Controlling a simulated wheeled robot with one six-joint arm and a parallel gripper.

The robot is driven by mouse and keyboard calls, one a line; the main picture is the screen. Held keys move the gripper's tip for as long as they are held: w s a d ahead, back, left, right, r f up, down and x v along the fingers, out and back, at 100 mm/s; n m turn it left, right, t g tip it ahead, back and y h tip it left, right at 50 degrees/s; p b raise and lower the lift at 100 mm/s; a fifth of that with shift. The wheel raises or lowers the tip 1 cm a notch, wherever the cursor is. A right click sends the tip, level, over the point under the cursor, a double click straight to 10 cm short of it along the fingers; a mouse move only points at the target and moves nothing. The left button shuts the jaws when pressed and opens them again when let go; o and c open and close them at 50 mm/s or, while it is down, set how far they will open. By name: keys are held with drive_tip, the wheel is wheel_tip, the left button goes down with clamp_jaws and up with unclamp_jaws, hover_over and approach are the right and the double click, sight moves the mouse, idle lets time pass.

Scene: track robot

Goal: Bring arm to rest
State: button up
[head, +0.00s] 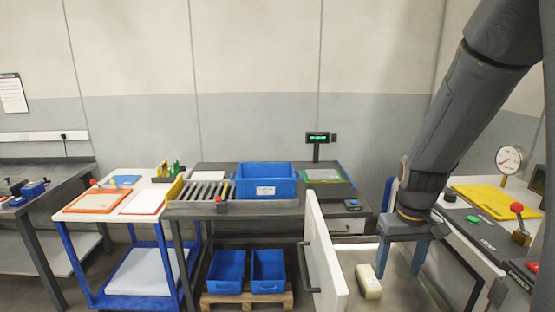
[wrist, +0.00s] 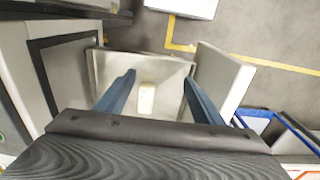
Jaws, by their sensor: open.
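My gripper (head: 400,272) points down at the right of the head view, its two blue-grey fingers apart and nothing between them. In the wrist view the fingers of my gripper (wrist: 158,76) are spread wide. A cream block (head: 368,282) lies on the light floor of an open drawer-like compartment (head: 405,296), just left of the fingers in the head view. In the wrist view the block (wrist: 146,98) shows beyond and between the fingers; its exact distance below them is hard to tell.
A white panel with a dark handle (head: 325,262) stands at the compartment's left. A control bench (head: 485,232) with buttons and a yellow plate (head: 484,200) is close on the right. A blue bin (head: 266,181) sits on the middle table. Open space is above the tables.

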drive_tip(key=s+a+r+t, duration=0.2)
drive_tip(key=s+a+r, duration=0.1)
drive_tip(key=s+a, duration=0.6)
wheel_tip(320, 180, down, 12)
drive_tip(key=g+b, duration=0.1)
drive_tip(key=b, duration=0.9)
drive_tip(key=shift+w+a, duration=0.4)
drive_tip(key=shift+w, duration=0.05)
